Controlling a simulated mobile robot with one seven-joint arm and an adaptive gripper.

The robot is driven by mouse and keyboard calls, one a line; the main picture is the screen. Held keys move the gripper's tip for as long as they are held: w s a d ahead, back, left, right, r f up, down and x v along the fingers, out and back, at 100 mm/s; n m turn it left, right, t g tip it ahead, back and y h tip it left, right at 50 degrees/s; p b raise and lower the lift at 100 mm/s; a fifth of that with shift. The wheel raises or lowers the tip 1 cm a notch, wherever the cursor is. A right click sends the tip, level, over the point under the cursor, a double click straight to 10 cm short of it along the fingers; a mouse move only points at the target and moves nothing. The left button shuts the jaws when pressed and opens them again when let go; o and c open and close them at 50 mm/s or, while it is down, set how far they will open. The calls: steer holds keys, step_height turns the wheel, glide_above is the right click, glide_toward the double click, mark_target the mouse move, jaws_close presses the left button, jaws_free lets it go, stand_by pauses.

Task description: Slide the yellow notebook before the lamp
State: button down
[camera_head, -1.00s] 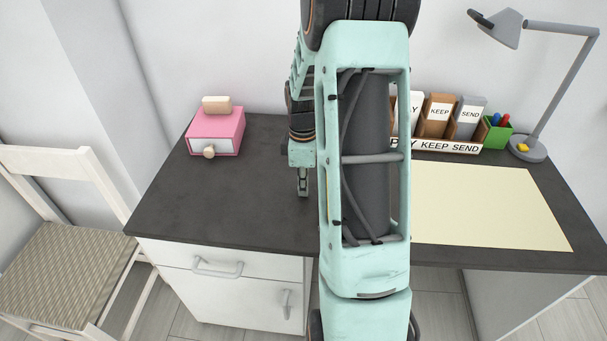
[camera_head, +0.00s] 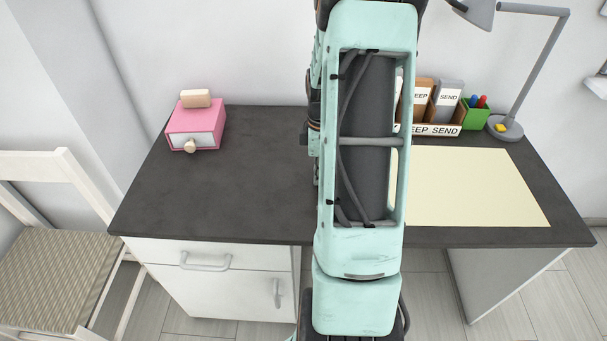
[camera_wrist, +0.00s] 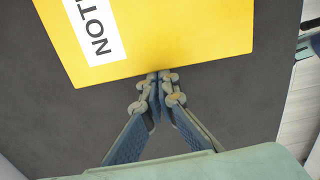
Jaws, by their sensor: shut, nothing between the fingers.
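The yellow notebook (camera_wrist: 165,35), with a white label reading "NOT", fills the upper part of the wrist view. It lies on the dark desktop. My gripper (camera_wrist: 158,76) is shut and empty, its fingertips at the notebook's near edge. Whether they touch it I cannot tell. In the head view my arm hides the notebook and nearly all of the gripper. The grey lamp (camera_head: 506,128) stands at the back right of the desk, with a small yellow spot on its base.
A pale yellow sheet (camera_head: 475,190) covers the desk's right part. Behind it stand a letter sorter (camera_head: 436,130) marked KEEP and SEND and a green pen cup (camera_head: 474,115). A pink box (camera_head: 195,128) sits at the back left. The left desktop (camera_head: 225,190) is clear.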

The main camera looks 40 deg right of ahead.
mark_target(412, 183)
steer(key=s+d+p, duration=0.1)
steer(key=s+d, duration=0.4)
steer(key=d, duration=0.2)
steer(key=s+d+p, duration=0.1)
steer(key=s+d, duration=0.4)
steer(key=d, duration=0.2)
steer(key=s+d+p, duration=0.1)
steer(key=s+d, duration=0.3)
steer(key=d, duration=0.3)
steer(key=shift+s+d+p, duration=0.25)
steer(key=shift+s+p, duration=0.15)
